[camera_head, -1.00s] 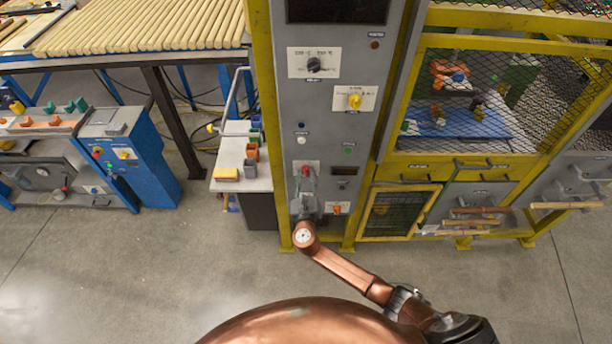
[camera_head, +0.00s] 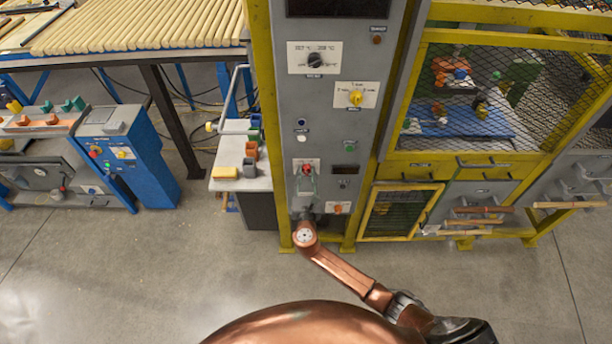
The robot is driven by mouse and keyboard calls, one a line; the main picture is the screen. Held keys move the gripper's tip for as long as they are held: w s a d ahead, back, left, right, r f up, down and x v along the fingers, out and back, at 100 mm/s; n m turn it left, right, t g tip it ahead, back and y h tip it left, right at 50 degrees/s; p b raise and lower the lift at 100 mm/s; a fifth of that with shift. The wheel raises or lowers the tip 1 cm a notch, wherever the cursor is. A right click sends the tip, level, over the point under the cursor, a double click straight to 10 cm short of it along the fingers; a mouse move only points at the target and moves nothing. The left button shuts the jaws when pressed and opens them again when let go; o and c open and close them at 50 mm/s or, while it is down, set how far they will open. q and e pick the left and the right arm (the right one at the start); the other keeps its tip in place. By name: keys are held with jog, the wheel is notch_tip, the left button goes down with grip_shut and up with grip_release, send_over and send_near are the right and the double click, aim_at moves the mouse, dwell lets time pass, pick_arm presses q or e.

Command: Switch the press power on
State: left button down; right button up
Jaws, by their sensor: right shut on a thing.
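The press's grey control panel (camera_head: 336,130) stands upright in a yellow frame at the centre. Low on it is a red rotary switch (camera_head: 306,168) on a white plate; its label is too small to read. My right gripper (camera_head: 306,178) reaches up to this switch from below and is shut on it. The fingers cover the switch's lower part, so its exact setting is hard to tell. My left gripper is out of view.
Above are a black knob (camera_head: 315,60) and a yellow knob (camera_head: 355,97). An orange knob (camera_head: 338,209) sits just right of my gripper. A side table (camera_head: 240,180) with small blocks stands left. A mesh cage (camera_head: 480,100) is right.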

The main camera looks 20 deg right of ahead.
jog(key=m+b, duration=0.1)
jog(key=m, duration=0.1)
jog(key=m+b, duration=0.1)
jog(key=m, duration=0.1)
jog(key=shift+f+m, duration=0.2)
jog(key=shift+m, duration=0.1)
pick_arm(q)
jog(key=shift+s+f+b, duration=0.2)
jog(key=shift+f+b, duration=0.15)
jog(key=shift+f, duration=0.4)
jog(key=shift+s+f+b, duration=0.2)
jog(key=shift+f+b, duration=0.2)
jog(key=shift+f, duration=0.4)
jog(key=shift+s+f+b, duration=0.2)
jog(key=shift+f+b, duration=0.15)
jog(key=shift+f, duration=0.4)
pick_arm(e)
jog(key=shift+r+m, duration=0.1)
jog(key=shift+m, duration=1.4)
jog(key=o, duration=1.2)
jog(key=shift+r, duration=0.1)
jog(key=shift+c, duration=0.2)
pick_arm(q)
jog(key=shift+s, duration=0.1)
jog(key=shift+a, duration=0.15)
pick_arm(e)
jog(key=shift+s, duration=0.15)
jog(key=v, duration=1.1)
jog(key=shift+s, duration=0.35)
jog(key=shift+a, duration=0.15)
